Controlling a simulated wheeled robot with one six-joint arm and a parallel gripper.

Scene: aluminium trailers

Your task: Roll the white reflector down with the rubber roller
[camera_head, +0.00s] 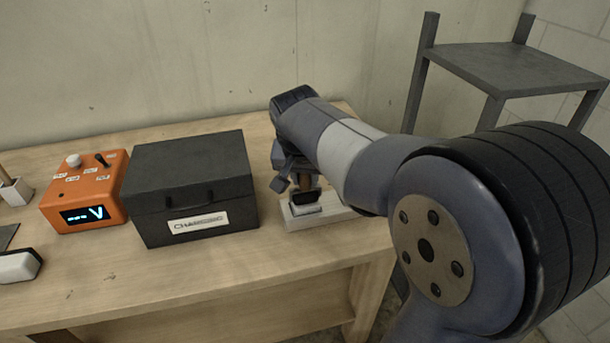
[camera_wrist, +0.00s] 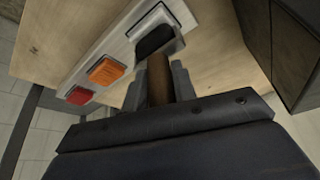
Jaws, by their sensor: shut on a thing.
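My gripper (camera_head: 304,182) is shut on the brown handle (camera_wrist: 158,82) of the rubber roller. The black roller head (camera_wrist: 154,43) is at the white reflector (camera_wrist: 149,19) and hides part of it in the wrist view. Whether they touch is hard to tell. The white reflector sits on a pale board (camera_wrist: 122,42), in a row with an orange reflector (camera_wrist: 105,70) and a red reflector (camera_wrist: 79,95). In the head view the roller head (camera_head: 304,197) is low over the board (camera_head: 298,222); my arm hides the board's right part.
A dark lidded box (camera_head: 190,185) stands on the wooden table (camera_head: 200,288) just left of the board. Left of it is an orange meter box (camera_head: 85,195). A grey stand (camera_head: 515,68) is at the back right. The table's front edge is close to the board.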

